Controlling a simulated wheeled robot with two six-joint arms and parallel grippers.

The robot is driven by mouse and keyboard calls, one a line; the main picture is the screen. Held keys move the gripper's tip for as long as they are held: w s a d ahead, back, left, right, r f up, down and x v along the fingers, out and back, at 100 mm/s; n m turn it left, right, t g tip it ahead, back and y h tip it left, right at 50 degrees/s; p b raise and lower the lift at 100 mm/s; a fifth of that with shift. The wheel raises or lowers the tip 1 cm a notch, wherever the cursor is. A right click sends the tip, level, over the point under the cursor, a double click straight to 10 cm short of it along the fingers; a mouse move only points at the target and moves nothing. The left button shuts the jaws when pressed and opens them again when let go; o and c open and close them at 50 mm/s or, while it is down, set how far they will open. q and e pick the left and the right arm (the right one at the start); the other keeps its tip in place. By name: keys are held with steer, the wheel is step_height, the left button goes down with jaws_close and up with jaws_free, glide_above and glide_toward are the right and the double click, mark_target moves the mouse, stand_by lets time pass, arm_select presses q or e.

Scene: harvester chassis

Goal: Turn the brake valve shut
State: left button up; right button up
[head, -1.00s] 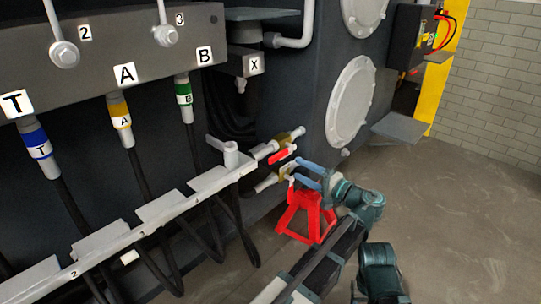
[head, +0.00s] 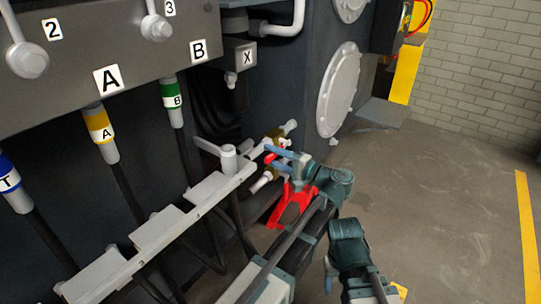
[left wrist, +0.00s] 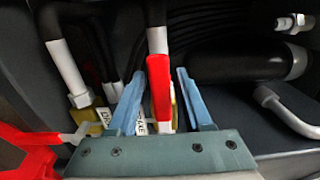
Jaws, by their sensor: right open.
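The brake valve is a brass body (head: 276,134) with a red lever (head: 272,150), beside the end of the grey rail. In the left wrist view the red lever (left wrist: 160,90) stands upright between the two blue fingers of my left gripper (left wrist: 163,95). There is a gap on each side of the lever, so the jaws are open around it without visible contact. In the head view my left gripper (head: 283,159) is at the valve and covers part of it. My right gripper (head: 330,274) is low, away from the valve; its fingers are hard to make out.
A red bracket (head: 293,207) stands just below my left gripper. The grey rail (head: 165,228) and hoses lie to the left, under the block with the A and B ports. A pipe fitting (head: 290,126) sticks out beside the valve. The floor (head: 440,190) to the right is clear.

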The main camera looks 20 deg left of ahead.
arm_select(q)
jaws_close()
stand_by(1.2)
